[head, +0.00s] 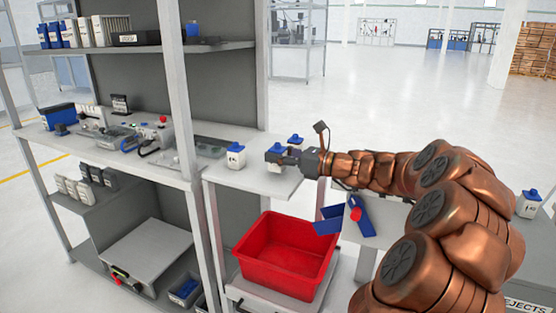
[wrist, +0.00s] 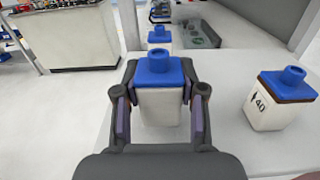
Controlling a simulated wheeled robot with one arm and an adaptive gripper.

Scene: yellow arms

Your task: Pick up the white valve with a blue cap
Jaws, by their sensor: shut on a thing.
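A white valve with a blue cap (wrist: 160,105) stands upright between the two fingers of my gripper (wrist: 160,120) in the wrist view. The fingers are shut on its white body, below the cap. In the head view my gripper (head: 285,155) reaches in from the right over the small table, and the held valve (head: 275,165) is partly hidden by it. Another blue-capped valve (head: 296,141) stands behind my gripper.
A red bin (head: 287,255) stands below the table (head: 248,181). A grey shelf post (head: 178,90) rises left of the table. Another blue-capped white valve (head: 530,204) stands at far right. The floor behind is open.

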